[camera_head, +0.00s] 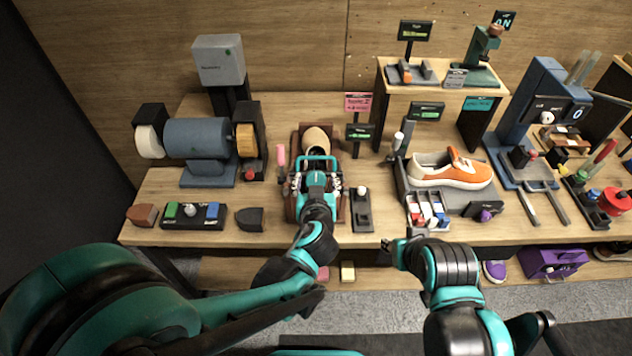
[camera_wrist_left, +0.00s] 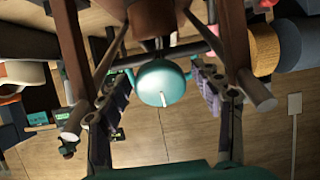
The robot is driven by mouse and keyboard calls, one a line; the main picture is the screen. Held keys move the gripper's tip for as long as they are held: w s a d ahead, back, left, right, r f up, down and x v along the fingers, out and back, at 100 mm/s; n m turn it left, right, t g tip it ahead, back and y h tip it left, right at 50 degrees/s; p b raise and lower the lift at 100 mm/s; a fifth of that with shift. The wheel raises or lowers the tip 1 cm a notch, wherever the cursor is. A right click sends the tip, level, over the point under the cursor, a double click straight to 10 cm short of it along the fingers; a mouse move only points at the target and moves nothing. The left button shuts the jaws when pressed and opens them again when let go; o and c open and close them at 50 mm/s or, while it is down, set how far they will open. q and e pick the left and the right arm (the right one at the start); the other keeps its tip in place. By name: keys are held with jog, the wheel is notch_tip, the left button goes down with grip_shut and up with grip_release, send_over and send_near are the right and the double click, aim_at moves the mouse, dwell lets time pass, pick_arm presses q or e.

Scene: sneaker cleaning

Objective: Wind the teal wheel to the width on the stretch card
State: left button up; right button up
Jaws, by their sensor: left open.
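The teal wheel (camera_wrist_left: 160,85) shows in the left wrist view, round and glossy, with a white mark on its lower face. It sits at the end of a stretching device (camera_head: 291,205) with a wooden shoe form (camera_head: 316,139). In the left wrist view my left gripper (camera_wrist_left: 162,92) is open, a finger on each side of the wheel, with gaps visible. A pink card (camera_head: 358,102), possibly the stretch card, stands behind; its text is unreadable. My right gripper (camera_head: 398,254) is at the table's front edge.
A small display (camera_head: 360,132) stands behind the device, and a dark control strip (camera_head: 362,212) lies to its right. A blue-grey brushing machine (camera_head: 197,139) is at left. An orange sneaker (camera_head: 452,169) rests on a grey stand at right. Dark bars flank the wheel closely.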

pick_arm(q)
jog(key=c, duration=1.1)
jog(key=shift+m, duration=0.3)
